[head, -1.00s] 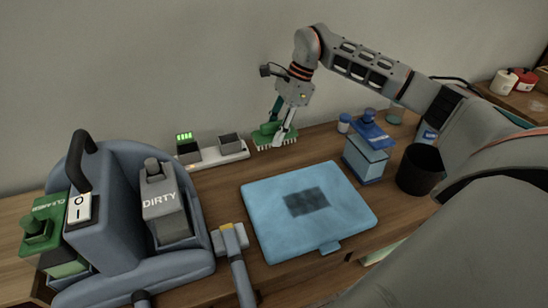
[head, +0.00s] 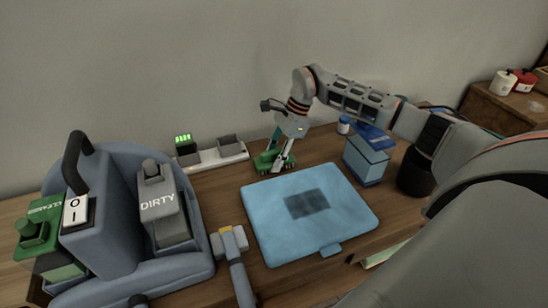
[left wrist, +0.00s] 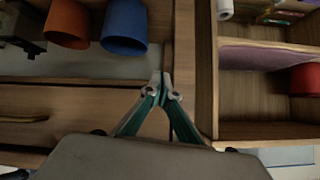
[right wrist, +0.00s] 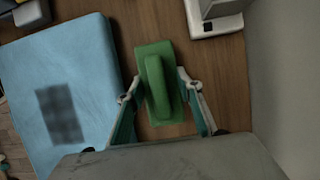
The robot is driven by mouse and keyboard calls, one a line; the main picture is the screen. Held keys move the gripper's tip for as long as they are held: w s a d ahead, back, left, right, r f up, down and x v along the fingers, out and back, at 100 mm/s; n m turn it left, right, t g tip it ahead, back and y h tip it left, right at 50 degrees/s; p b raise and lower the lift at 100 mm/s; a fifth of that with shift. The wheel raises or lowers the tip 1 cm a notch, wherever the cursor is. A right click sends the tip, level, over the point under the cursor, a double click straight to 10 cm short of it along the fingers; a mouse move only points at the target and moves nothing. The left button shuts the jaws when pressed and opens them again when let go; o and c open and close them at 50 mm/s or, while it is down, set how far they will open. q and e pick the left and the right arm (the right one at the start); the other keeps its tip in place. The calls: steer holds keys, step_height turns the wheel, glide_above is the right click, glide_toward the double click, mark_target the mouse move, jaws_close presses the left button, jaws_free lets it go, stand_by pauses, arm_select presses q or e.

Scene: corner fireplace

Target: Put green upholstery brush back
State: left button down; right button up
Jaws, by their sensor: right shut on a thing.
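The green upholstery brush (head: 264,161) is at the back of the wooden table, just right of the white charging strip, at or very near the tabletop. Its green block and raised handle show from above in the right wrist view (right wrist: 160,62). My right gripper (head: 278,160) is shut on the brush, with one finger on each side of it. I cannot tell whether the bristles touch the wood. My left gripper (left wrist: 160,82) shows only in the left wrist view, its fingertips together and nothing between them, over shelves.
The white charging strip (head: 222,156) lies close left of the brush. A blue padded panel (head: 270,213) lies in front. A blue-lidded box (head: 362,161) and black cup (head: 414,176) stand right. The cleaner machine (head: 104,235) with its DIRTY tank (head: 163,207) fills the left.

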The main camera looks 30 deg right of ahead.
steer(key=shift+f, duration=0.1)
steer(key=o, duration=1.1)
steer(key=shift+c, duration=0.2)
steer(key=shift+d+r, duration=0.1)
steer(key=shift+r, duration=0.3)
steer(key=v, duration=1)
steer(key=shift+d+r+p, duration=0.1)
steer(key=shift+r+p, duration=0.05)
steer(key=shift+p, duration=0.25)
steer(key=shift+s+d+r, duration=0.1)
steer(key=shift+d+r, duration=0.1)
steer(key=shift+r, duration=0.3)
